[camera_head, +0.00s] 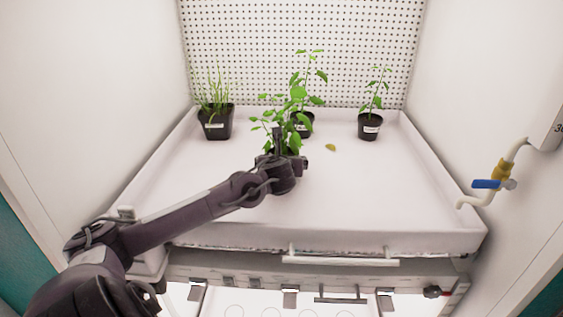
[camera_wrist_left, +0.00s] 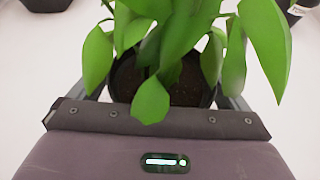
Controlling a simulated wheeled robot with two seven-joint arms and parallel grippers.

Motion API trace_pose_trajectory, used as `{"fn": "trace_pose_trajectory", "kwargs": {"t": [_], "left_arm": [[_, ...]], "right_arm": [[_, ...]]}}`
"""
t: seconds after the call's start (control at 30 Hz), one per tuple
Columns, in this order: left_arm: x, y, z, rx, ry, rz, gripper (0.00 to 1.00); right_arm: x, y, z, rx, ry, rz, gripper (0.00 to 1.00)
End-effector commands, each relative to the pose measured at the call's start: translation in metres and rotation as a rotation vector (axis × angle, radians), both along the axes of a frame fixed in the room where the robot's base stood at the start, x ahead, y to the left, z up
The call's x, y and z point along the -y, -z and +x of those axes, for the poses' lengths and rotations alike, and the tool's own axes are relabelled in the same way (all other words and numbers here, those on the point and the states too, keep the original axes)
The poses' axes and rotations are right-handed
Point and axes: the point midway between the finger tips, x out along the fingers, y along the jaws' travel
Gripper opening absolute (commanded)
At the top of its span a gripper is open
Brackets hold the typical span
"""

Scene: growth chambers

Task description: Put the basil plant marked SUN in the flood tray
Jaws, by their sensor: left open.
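A leafy green plant in a dark round pot stands at my left gripper (camera_head: 280,143); its leaves (camera_head: 266,124) show in the head view. In the left wrist view its pot (camera_wrist_left: 128,78) lies between the two open fingers, partly hidden by leaves. The white flood tray (camera_head: 370,200) fills the chamber floor, and this plant appears to stand in it. Another leafy plant (camera_head: 301,92) in a dark pot stands just behind, and a thinner one (camera_head: 371,122) stands at the right. Their pot labels are too small to read, so I cannot tell which is SUN.
A grassy plant in a square black pot (camera_head: 217,124) stands at the tray's back left. A loose yellowish leaf (camera_head: 330,147) lies on the tray. A tap with a blue handle (camera_head: 487,184) juts from the right wall. The tray's front right is clear.

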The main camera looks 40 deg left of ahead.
Motion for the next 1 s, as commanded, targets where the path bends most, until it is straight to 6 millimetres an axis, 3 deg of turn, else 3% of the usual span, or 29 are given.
{"fn": "trace_pose_trajectory", "kwargs": {"t": [0.03,0.17,0.6,1.0], "left_arm": [[0.001,-0.006,0.0,0.001,0.001,-0.001,0.98],[0.012,-0.008,-0.013,0.0,0.004,0.002,0.98],[0.062,-0.042,-0.073,0.002,0.001,-0.005,0.98],[0.07,-0.048,-0.084,0.0,0.0,-0.001,0.98]], "right_arm": [[0.0,-0.005,-0.001,-0.002,0.0,0.0,0.36],[0.002,0.005,-0.005,-0.007,-0.001,-0.003,0.36],[0.004,0.016,-0.013,-0.019,0.0,-0.005,0.36],[0.004,0.016,-0.012,-0.017,0.001,-0.005,0.36]]}}
